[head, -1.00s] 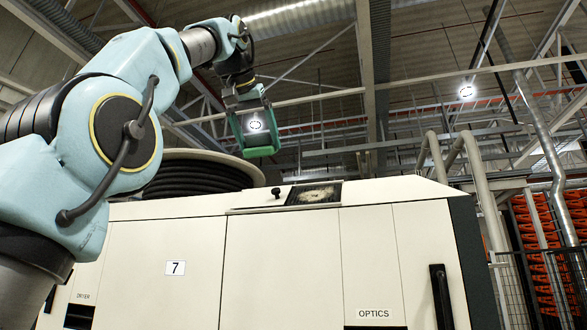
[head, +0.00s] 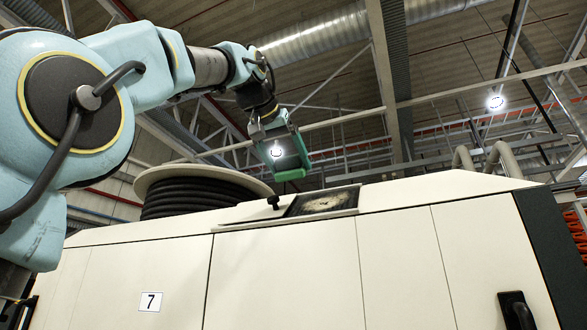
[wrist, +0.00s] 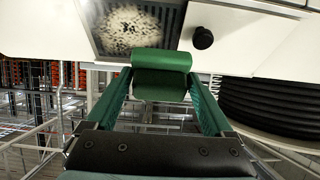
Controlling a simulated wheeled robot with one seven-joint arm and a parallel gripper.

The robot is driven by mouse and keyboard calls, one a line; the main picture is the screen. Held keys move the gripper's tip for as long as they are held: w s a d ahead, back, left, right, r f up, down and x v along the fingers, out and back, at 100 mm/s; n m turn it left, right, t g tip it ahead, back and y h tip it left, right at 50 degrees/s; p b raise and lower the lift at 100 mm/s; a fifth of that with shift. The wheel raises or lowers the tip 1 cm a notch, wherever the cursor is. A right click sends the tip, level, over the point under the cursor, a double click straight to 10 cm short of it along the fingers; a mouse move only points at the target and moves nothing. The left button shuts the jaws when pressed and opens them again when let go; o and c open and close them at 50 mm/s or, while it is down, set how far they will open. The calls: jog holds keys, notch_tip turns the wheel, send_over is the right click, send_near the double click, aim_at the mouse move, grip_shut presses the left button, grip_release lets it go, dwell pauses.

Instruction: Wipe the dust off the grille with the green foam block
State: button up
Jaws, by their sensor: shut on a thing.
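The grille (head: 322,203) is a dark slatted panel set in the sloped top edge of the cream cabinet, with a pale dust patch in its middle. It also shows at the top of the wrist view (wrist: 172,30), its dust patch blotchy with a few dark spots. My gripper (head: 283,155) hangs above and a little left of the grille in the head view. Its green fingers are shut on the green foam block (wrist: 161,59), which spans between the fingertips in the wrist view. The block overlaps the grille's lower edge there, but in the head view it hangs clear above the grille.
A small black knob (head: 273,199) stands on the cabinet (head: 290,270) just left of the grille. A black hose reel (head: 195,193) lies behind the cabinet at left. Pale pipes (head: 505,155) rise behind it at right. The air above the grille is clear.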

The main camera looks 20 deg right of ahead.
aim_at(292, 180)
jog(key=shift+w+d+f, duration=0.45)
jog(key=shift+f, duration=0.2)
jog(key=shift+w+d+f, duration=0.5)
jog(key=shift+f, duration=0.2)
jog(key=shift+w+d+f, duration=0.45)
jog(key=shift+f, duration=0.2)
jog(key=shift+w+d+f, duration=0.2)
jog(key=shift+w+f, duration=0.05)
jog(key=shift+f, duration=0.05)
jog(key=shift+s, duration=0.1)
jog(key=shift+s+d, duration=1.35)
jog(key=shift+s+d+f, duration=0.1)
jog(key=shift+s+d, duration=1.2)
jog(key=shift+d, duration=0.15)
jog(key=shift+s+d+f, duration=0.1)
jog(key=shift+s+d, duration=1.2)
jog(key=shift+d, duration=0.15)
jog(key=shift+w, duration=0.1)
